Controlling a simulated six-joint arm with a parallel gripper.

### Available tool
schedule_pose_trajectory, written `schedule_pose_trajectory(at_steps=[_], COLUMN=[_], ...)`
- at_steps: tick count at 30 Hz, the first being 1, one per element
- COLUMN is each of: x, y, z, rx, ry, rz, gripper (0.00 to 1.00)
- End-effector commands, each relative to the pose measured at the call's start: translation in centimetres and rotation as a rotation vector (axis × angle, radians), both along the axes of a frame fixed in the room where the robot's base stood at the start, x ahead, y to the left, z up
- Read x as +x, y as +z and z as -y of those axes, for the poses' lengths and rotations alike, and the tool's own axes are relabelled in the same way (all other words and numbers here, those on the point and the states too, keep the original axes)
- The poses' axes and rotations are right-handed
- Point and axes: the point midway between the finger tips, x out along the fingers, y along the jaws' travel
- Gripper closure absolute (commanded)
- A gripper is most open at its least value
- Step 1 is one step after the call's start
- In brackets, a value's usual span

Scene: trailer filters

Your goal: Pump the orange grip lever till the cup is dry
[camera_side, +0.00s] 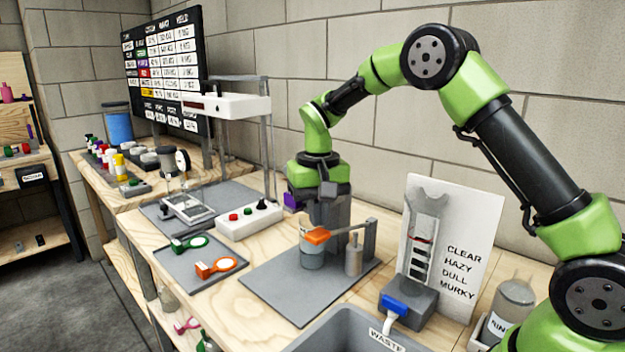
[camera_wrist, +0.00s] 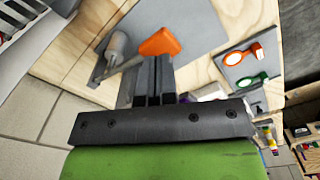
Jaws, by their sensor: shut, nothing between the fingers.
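The orange grip (camera_side: 318,237) is at the end of a grey lever arm (camera_side: 350,229), above a cup (camera_side: 312,256) on a grey plate. The grip also shows in the wrist view (camera_wrist: 159,42), just past my fingertips. My gripper (camera_wrist: 153,72) is shut and empty, pointing down beside the grip. In the side view my gripper (camera_side: 328,222) is behind the grip, which partly covers the fingers. I cannot tell whether the fingers touch the grip. The cup's upper part is partly hidden by the grip, and its liquid level is unclear.
A waste basin (camera_side: 335,335) is at the front. Green (camera_side: 191,242) and orange (camera_side: 217,267) ring-handled tools lie on a mat at left. A lettered board (camera_side: 462,250) stands right. The plate's front (camera_side: 290,300) is clear.

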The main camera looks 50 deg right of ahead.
Motion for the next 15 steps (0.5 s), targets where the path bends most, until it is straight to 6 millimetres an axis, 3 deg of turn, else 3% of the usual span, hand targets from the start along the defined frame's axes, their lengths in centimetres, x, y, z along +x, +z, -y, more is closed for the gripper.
schedule_pose_trajectory(at_steps=[15], x=[0.0], y=[-3.2], z=[0.0], rx=[-0.001], ry=[0.001], rz=[-0.003], gripper=[1.00])
